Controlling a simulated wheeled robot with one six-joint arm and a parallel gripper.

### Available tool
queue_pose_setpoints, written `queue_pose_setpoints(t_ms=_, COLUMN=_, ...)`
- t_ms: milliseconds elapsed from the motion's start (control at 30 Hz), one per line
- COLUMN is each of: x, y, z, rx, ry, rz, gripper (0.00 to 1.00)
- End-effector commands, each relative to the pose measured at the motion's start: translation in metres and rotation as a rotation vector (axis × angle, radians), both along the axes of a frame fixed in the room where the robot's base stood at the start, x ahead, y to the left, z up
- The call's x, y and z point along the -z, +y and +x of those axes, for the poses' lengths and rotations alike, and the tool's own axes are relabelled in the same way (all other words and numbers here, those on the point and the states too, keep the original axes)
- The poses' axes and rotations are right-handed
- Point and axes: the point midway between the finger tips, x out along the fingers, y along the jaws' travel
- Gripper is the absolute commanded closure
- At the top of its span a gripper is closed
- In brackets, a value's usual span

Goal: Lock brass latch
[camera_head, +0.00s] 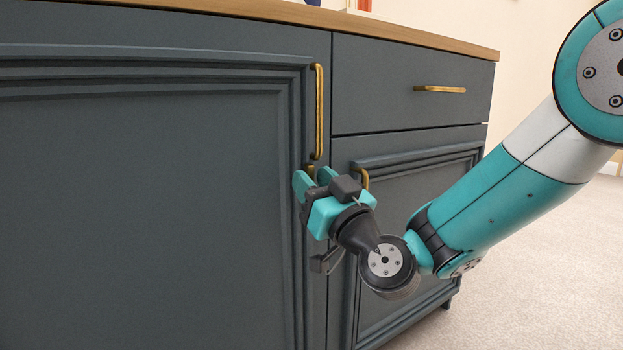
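A small brass piece (310,170), likely the latch, shows just below the long vertical handle near the right edge of the large left cabinet door. Most of it is hidden behind my gripper (314,180), so I cannot tell its position. My gripper has two teal fingertips set apart with a gap between them, right at the brass piece. I cannot tell whether they touch it. The left door (180,210) appears closed, flush with the cabinet front.
A brass vertical handle (318,112) stands just above my gripper. Another brass handle (362,178) on the lower right door is partly hidden by it. The drawer (390,85) above has a horizontal brass handle (440,89). Light carpet (540,290) lies clear at right.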

Motion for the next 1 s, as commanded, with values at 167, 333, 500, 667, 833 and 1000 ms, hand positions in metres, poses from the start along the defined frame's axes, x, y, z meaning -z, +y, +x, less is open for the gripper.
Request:
queue_pose_setpoints(t_ms=167, x=0.0002, y=0.0004, z=-0.0002, rx=-0.001, ry=0.000, rz=0.000, gripper=0.94)
queue_pose_setpoints(t_ms=333, x=-0.0003, y=0.0007, z=-0.0004, rx=-0.001, ry=-0.001, rz=0.001, gripper=1.00)
queue_pose_setpoints(t_ms=500, x=-0.0014, y=0.0014, z=-0.0004, rx=-0.002, ry=0.007, rz=0.010, gripper=1.00)
queue_pose_setpoints(t_ms=667, x=-0.0038, y=0.0021, z=-0.0007, rx=-0.003, ry=0.034, rz=0.053, gripper=1.00)
queue_pose_setpoints(t_ms=833, x=-0.0049, y=0.0025, z=0.0006, rx=0.000, ry=0.098, rz=0.136, gripper=1.00)
queue_pose_setpoints(t_ms=1000, x=-0.0087, y=0.0027, z=-0.0001, rx=-0.001, ry=0.180, rz=0.259, gripper=1.00)
